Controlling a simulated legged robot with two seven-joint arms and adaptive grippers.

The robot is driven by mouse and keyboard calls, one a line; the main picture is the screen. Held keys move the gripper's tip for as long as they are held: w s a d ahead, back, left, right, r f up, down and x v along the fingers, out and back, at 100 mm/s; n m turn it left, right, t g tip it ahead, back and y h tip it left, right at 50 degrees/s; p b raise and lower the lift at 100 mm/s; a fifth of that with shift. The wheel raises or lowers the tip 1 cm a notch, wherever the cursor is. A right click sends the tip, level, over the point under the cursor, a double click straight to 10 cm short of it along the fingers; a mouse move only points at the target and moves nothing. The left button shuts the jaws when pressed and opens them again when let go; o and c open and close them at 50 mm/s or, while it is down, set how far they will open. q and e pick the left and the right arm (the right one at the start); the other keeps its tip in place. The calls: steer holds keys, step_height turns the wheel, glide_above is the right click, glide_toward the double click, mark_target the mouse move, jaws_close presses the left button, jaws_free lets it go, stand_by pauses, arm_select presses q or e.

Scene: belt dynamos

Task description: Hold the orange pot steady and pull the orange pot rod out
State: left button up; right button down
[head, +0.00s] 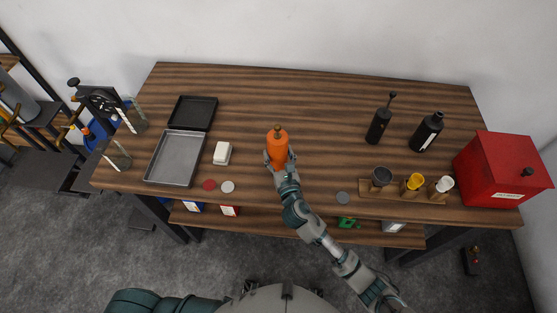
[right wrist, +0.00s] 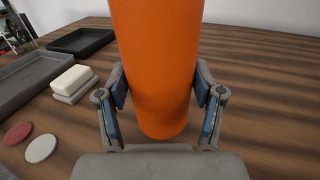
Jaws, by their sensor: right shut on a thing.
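The orange pot (head: 277,148) is a tall, smooth cylinder near the middle of the wooden table, and it looks upright. The orange pot rod (head: 277,129) shows only as a small brownish knob at the pot's top. My right gripper (head: 279,164) is shut on the lower part of the pot from the front. In the right wrist view the fingers of my right gripper (right wrist: 162,92) press on both sides of the pot (right wrist: 157,55), and the pot's top is out of frame. I cannot tell whether its base touches the table. My left gripper is not in view.
Left of the pot are a white block (head: 222,153), red (head: 209,185) and white discs (head: 228,186), a grey tray (head: 152,178) and a black tray (head: 211,112). Right are black bottles (head: 427,131), a cup rack (head: 437,200) and a red box (head: 500,177). The table behind the pot is clear.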

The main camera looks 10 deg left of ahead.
steer(key=shift+w+a+f+b, duration=0.2)
steer(key=shift+w+f+b, duration=0.15)
steer(key=shift+w, duration=1.2)
steer(key=shift+w+a+f+b, duration=0.2)
steer(key=shift+w+f+b, duration=0.15)
steer(key=shift+w, duration=1.25)
steer(key=shift+w+a+f+b, duration=0.25)
steer(key=shift+w+b, duration=0.2)
steer(key=shift+w, duration=1.1)
steer(key=shift+d+f, duration=0.15)
steer(key=shift+f, duration=0.45)
steer(key=shift+s, duration=0.1)
steer(key=shift+f, duration=0.1)
